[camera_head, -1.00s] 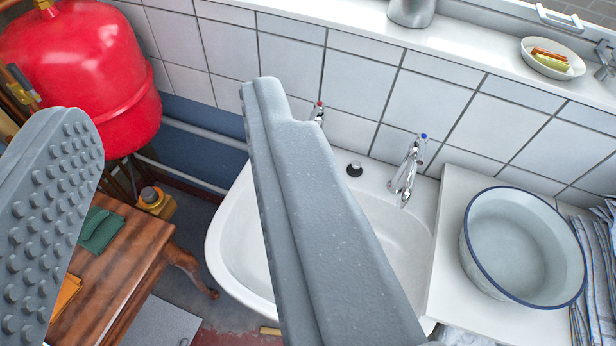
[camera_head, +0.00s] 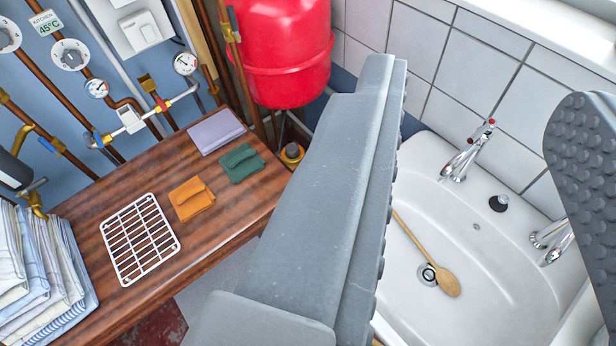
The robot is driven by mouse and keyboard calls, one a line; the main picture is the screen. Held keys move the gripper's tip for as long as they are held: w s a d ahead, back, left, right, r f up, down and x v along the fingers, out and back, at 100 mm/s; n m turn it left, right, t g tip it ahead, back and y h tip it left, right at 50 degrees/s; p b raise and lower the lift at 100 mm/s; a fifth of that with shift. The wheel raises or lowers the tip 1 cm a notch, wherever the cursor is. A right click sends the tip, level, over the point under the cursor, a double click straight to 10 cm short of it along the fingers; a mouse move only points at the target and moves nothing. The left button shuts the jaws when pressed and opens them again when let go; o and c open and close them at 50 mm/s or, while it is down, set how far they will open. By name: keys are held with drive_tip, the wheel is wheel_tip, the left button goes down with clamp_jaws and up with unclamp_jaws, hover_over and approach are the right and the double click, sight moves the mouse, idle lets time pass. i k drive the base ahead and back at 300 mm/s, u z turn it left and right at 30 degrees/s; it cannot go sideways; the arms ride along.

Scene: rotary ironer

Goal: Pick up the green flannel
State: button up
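The green flannel (camera_head: 241,164) lies folded on the brown wooden table, near its back right corner. It is fully in sight and nothing touches it. My gripper (camera_head: 482,95) is open and empty, with one grey finger in the middle of the view and the studded other finger at the right edge. The gap between the fingers shows the sink and tiles. The flannel shows to the left of both fingers.
An orange flannel (camera_head: 192,198) and a lilac cloth (camera_head: 215,131) lie close to the green one. A white wire rack (camera_head: 140,239) and striped folded cloths (camera_head: 35,270) share the table (camera_head: 90,210). A red tank (camera_head: 285,60) stands behind; the sink (camera_head: 500,270) holds a wooden spoon (camera_head: 447,283).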

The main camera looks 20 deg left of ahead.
sight(240, 163)
drive_tip(key=z, duration=0.05)
drive_tip(key=k, duration=1.15)
drive_tip(key=u, duration=0.6)
drive_tip(key=i, duration=1.75)
drive_tip(key=z, duration=0.45)
